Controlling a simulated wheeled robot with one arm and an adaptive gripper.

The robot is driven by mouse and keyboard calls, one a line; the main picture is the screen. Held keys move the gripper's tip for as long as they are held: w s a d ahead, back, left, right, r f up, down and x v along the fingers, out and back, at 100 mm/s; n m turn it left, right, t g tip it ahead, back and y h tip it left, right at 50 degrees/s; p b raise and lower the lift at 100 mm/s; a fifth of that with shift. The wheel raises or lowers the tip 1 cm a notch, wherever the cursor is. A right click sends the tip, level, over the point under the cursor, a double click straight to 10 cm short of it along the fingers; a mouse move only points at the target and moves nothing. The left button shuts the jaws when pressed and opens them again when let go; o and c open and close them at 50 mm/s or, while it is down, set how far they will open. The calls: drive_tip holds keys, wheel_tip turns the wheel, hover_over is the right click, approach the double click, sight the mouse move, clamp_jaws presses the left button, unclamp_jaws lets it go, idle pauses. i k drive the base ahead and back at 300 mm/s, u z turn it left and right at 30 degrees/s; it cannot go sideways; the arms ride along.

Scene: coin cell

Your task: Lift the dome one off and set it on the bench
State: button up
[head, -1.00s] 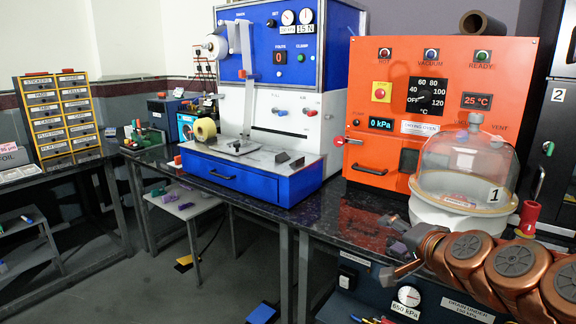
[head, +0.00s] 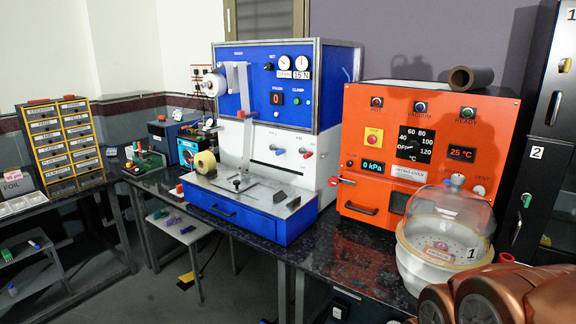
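The clear dome (head: 440,212) with a round knob (head: 457,180) on top stands at the right of the bench (head: 352,262), in front of the orange oven. It sits on a white round base (head: 422,277) marked with a "1" label (head: 471,252). A perforated plate with a red label shows through the dome. My copper-coloured arm covers the lower right corner, in front of and below the base. My gripper's fingers are below the picture edge, so whether they are open or shut is hidden.
The orange oven (head: 360,150) stands close behind the dome. A blue and white press (head: 290,150) stands to its left. The dark bench top between press and base is partly clear. A black cabinet (head: 545,165) stands at the far right.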

sight(448, 226)
drive_tip(key=z, duration=0.3)
drive_tip(key=k, duration=0.25)
drive_tip(key=z, duration=0.65)
drive_tip(key=i, duration=0.3)
drive_tip(key=u, duration=0.2)
